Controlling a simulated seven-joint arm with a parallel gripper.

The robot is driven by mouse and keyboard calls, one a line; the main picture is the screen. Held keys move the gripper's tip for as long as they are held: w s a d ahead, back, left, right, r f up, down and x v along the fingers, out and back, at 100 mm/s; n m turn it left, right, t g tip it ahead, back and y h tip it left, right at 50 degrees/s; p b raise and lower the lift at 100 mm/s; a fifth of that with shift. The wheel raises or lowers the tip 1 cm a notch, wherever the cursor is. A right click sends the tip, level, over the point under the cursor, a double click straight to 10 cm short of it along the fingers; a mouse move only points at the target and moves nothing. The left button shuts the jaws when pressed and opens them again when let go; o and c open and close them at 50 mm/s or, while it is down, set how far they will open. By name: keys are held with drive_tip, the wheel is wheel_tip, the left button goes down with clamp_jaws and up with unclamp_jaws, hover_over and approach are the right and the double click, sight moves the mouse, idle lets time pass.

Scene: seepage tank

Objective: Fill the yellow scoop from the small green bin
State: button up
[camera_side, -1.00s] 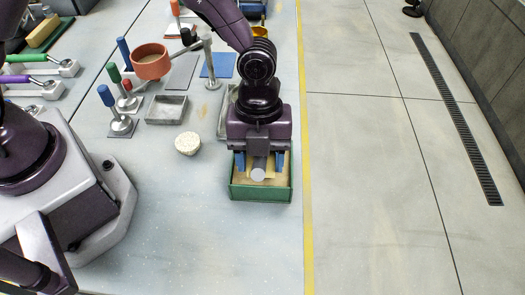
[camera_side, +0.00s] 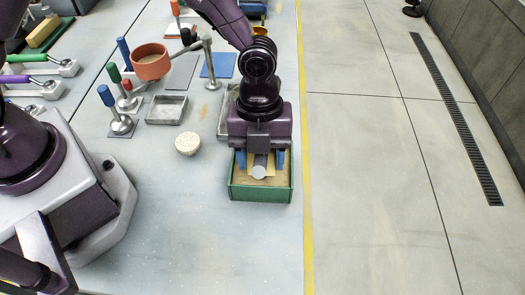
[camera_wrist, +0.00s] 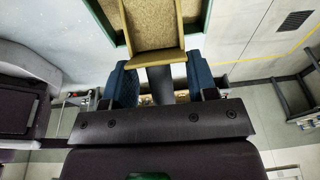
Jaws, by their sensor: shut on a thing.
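The small green bin (camera_side: 262,194) stands on the table below my gripper and holds tan grainy material. My gripper (camera_side: 261,159) has blue fingers and is shut on the grey handle (camera_side: 260,173) of the yellow scoop. The scoop (camera_wrist: 157,56) shows in the wrist view, reaching from between my fingers (camera_wrist: 160,84) over the bin, whose green rim (camera_wrist: 102,22) shows there. Tan grainy material shows between the scoop's walls. How deep the scoop sits in the bin is unclear. In the side view my gripper hides part of the scoop and bin.
A white bowl of pale grains (camera_side: 187,144) stands left of the bin. A grey tray (camera_side: 166,109), an orange pot on a stand (camera_side: 152,67) and several handled tools are farther back. The table's yellow-striped right edge is close. Table in front is clear.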

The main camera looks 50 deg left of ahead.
drive_tip(key=shift+w+a, duration=0.85)
drive_tip(key=shift+a, duration=0.05)
idle(3.5)
idle(0.4)
drive_tip(key=shift+s+d+r+t+y, duration=0.35)
drive_tip(key=shift+r+t+y, duration=0.5)
drive_tip(key=shift+r, duration=0.65)
drive_tip(key=shift+s+d+r+t+y, duration=0.4)
drive_tip(key=shift+r+t+y, duration=0.4)
drive_tip(key=shift+r, duration=0.65)
drive_tip(key=shift+s+d+r+t+y, duration=0.35)
drive_tip(key=shift+r+t+y, duration=0.45)
drive_tip(key=shift+r, duration=0.7)
